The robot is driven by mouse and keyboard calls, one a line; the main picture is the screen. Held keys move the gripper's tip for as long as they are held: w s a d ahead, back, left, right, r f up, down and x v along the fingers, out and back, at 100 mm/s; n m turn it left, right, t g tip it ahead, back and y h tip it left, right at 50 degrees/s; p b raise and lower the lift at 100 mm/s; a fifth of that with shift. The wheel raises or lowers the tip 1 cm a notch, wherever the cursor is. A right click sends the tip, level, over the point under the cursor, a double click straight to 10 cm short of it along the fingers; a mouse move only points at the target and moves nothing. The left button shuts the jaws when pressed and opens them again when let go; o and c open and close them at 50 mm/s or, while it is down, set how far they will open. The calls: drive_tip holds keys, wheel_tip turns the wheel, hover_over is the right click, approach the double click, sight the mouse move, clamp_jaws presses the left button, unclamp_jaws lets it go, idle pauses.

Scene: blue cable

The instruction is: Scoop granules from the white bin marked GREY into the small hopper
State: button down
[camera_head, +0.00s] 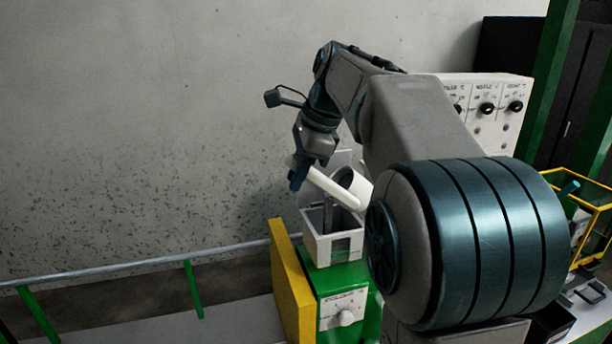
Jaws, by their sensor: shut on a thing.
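My gripper (299,178) is shut on the white handle of a scoop (336,188). The scoop's rounded cup is at the handle's right end, partly hidden behind the handle and my arm. It is held above the small white hopper (319,248), tilted down to the right. No white bin marked GREY is visible.
A yellow panel (290,285) stands left of the green machine (328,283), which has a dial on its front. A metal rail (130,268) on green posts runs along the wall. A knobbed control panel (495,110) is behind my arm. A yellow-framed rack (590,210) stands far right.

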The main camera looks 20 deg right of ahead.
drive_tip(key=a+f+h+b, duration=0.2)
drive_tip(key=f+h+b, duration=0.3)
drive_tip(key=f, duration=0.1)
drive_tip(key=a+f+h+b, duration=0.2)
drive_tip(key=f+h+b, duration=0.2)
drive_tip(key=f+b, duration=0.1)
drive_tip(key=shift+a+f+n+h, duration=0.3)
drive_tip(key=shift+f+n+h, duration=0.1)
drive_tip(key=shift+f, duration=0.5)
drive_tip(key=shift+s, duration=0.1)
